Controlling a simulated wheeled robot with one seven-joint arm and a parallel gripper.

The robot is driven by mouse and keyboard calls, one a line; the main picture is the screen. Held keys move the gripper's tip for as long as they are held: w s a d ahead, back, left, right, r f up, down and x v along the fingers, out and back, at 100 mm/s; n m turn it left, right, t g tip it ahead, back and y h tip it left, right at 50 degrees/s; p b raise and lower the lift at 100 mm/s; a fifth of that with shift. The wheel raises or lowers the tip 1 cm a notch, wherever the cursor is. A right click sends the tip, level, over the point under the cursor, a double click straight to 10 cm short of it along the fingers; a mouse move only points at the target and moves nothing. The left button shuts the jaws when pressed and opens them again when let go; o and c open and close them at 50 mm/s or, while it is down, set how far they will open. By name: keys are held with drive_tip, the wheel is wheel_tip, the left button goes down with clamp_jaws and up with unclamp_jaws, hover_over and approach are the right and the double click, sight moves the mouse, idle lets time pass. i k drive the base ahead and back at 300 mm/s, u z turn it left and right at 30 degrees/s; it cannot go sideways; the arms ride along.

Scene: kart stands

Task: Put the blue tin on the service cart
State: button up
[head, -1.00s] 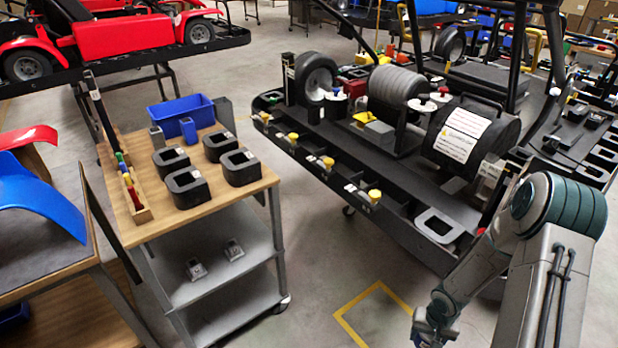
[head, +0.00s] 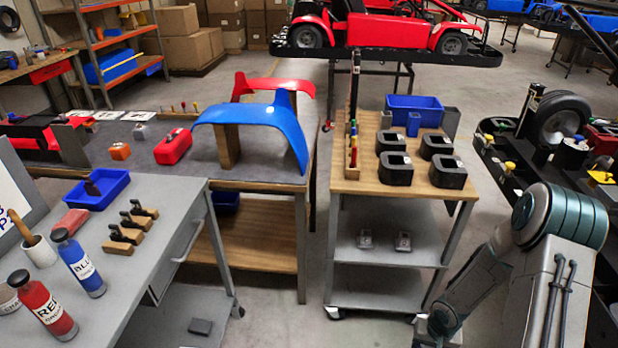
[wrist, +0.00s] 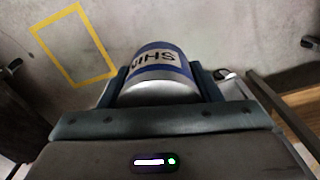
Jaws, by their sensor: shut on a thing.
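The blue tin (wrist: 158,66) shows in the wrist view as a short round can with blue bands and a pale label with dark lettering, upside down to me. My gripper (wrist: 162,86) is shut on it, with one finger on each side. In the head view my arm reaches down at the lower right, and the tin is not clear there. A wheeled cart (head: 372,185) with a wooden top and grey shelves stands just left of my arm. A grey cart (head: 150,210) with a drawer handle stands at the left; I cannot tell which is the service cart.
The wooden top holds several black blocks (head: 396,170), a blue bin (head: 414,106) and a tool rack. The grey top holds bottles (head: 79,262), a blue tray (head: 95,189) and clamps. A bench with a blue fender (head: 255,120) stands behind. Floor shows between the carts.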

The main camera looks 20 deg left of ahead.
sight(179, 194)
drive_tip(key=u, duration=1.45)
drive_tip(key=i, duration=0.75)
